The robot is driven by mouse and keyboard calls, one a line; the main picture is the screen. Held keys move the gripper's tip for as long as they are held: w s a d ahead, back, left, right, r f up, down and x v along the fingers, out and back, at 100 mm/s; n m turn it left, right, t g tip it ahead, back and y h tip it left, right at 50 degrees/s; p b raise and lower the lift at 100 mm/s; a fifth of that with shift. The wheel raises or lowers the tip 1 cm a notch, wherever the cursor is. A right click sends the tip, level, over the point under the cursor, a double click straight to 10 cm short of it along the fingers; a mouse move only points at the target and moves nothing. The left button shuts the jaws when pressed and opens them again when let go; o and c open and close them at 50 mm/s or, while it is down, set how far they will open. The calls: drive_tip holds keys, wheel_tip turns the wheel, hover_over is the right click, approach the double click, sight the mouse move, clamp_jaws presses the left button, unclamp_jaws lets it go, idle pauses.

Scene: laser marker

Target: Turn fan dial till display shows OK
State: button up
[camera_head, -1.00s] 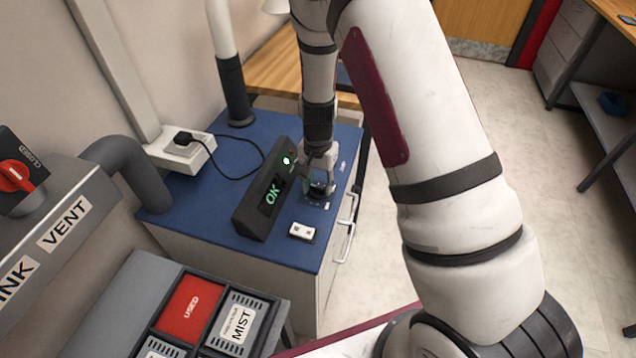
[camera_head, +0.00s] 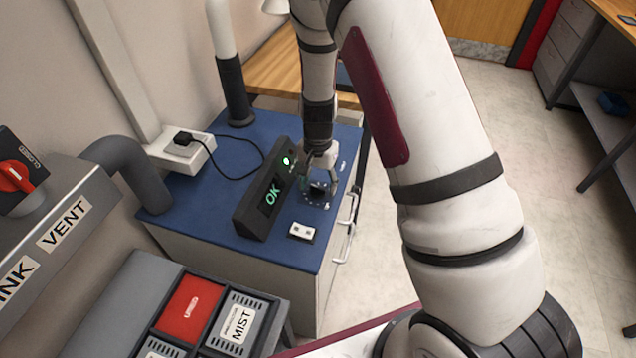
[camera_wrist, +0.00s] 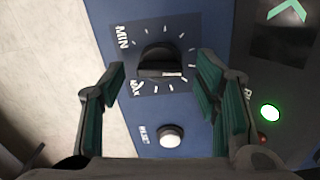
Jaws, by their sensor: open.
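The fan dial (camera_wrist: 160,62) is a black knob on a dark plate marked MIN and MAX, set in the blue top. In the wrist view its white pointer line lies to the lower right of the knob's middle. In the head view the dial (camera_head: 318,191) shows just below my gripper (camera_head: 318,178). My gripper (camera_wrist: 162,80) is open, one finger on each side of the dial, with visible gaps to the knob.
A round white button (camera_wrist: 171,136) sits beside the dial plate. A socket box (camera_head: 180,153) with a black cable stands behind left. A grey pipe (camera_head: 135,170) stands at left.

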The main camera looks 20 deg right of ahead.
sight(318, 187)
wheel_tip(318, 187, up, 12)
drive_tip(key=shift+f, duration=0.15)
idle(0.6)
drive_tip(key=s+r+n+t+y, duration=0.1)
drive_tip(key=s+r+n, duration=0.1)
drive_tip(key=s+r, duration=0.45)
drive_tip(key=s+r+n+t, duration=0.15)
drive_tip(key=s+r, duration=0.25)
drive_tip(key=r, duration=0.6)
drive_tip(key=s+r+n+t, duration=0.1)
drive_tip(key=s+r+n, duration=0.1)
drive_tip(key=s, duration=0.5)
drive_tip(key=s+r+n+t+h, duration=0.1)
drive_tip(key=s+r+n, duration=0.2)
drive_tip(key=s, duration=0.5)
drive_tip(key=shift+s+d+r, duration=0.2)
drive_tip(key=shift+d+r, duration=0.25)
drive_tip(key=shift+r, duration=0.15)
drive_tip(key=shift+a, duration=0.1)
